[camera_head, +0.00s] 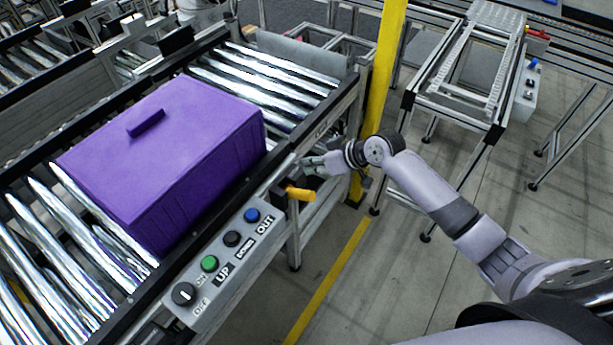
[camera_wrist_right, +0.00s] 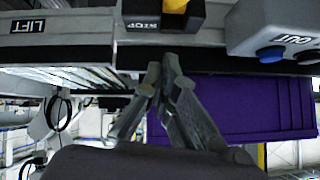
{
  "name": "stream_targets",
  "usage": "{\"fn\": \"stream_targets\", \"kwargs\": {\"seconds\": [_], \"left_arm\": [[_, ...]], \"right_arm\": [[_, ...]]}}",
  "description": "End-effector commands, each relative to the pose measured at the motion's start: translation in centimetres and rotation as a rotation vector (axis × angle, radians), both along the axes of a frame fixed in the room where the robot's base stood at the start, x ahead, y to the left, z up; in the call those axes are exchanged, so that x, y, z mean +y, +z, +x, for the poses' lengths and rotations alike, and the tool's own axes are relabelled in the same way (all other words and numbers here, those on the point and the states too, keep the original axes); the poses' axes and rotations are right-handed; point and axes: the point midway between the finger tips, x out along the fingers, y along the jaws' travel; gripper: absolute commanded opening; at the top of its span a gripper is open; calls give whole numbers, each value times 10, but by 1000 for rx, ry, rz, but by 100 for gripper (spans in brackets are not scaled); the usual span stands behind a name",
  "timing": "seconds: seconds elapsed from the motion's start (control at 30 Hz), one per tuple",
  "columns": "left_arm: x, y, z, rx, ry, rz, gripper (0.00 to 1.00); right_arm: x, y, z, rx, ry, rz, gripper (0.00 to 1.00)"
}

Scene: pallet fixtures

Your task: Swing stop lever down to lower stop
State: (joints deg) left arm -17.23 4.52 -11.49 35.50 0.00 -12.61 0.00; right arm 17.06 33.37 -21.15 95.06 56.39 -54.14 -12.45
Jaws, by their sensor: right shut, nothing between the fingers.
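The stop lever is a yellow handle (camera_head: 300,194) sticking out to the right from a dark mount on the conveyor's side rail. In the right wrist view only part of the yellow lever (camera_wrist_right: 174,5) shows at the top edge, in a black bracket (camera_wrist_right: 150,21) labelled STOP. My right gripper (camera_head: 304,164) is shut and empty. It is beside the conveyor rail, a little beyond the lever in the head view, apart from it. In the right wrist view the fingertips (camera_wrist_right: 163,73) meet below the bracket, with a gap to the lever. My left gripper is out of view.
A large purple box (camera_head: 165,155) sits on the roller conveyor (camera_head: 265,80). A control panel (camera_head: 225,258) with several buttons is on the near rail. A yellow post (camera_head: 383,75) stands behind my right gripper.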

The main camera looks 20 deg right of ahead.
Motion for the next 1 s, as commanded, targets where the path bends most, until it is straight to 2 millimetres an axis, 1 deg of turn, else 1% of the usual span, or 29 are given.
{"fn": "stream_targets", "kwargs": {"seconds": [0.03,0.17,0.3,0.43,0.6,0.87,1.0], "left_arm": [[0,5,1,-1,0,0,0],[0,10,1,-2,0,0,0],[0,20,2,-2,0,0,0],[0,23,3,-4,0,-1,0],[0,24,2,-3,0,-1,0],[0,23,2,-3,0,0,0],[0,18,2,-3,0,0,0]], "right_arm": [[7,-5,7,2,-1,3,0],[20,-22,21,2,-1,3,0],[15,-42,8,5,-1,-2,0],[14,-53,3,1,0,0,0],[13,-59,0,0,0,-2,0],[13,-59,0,-1,0,-1,0],[12,-61,3,-5,0,2,0]]}}
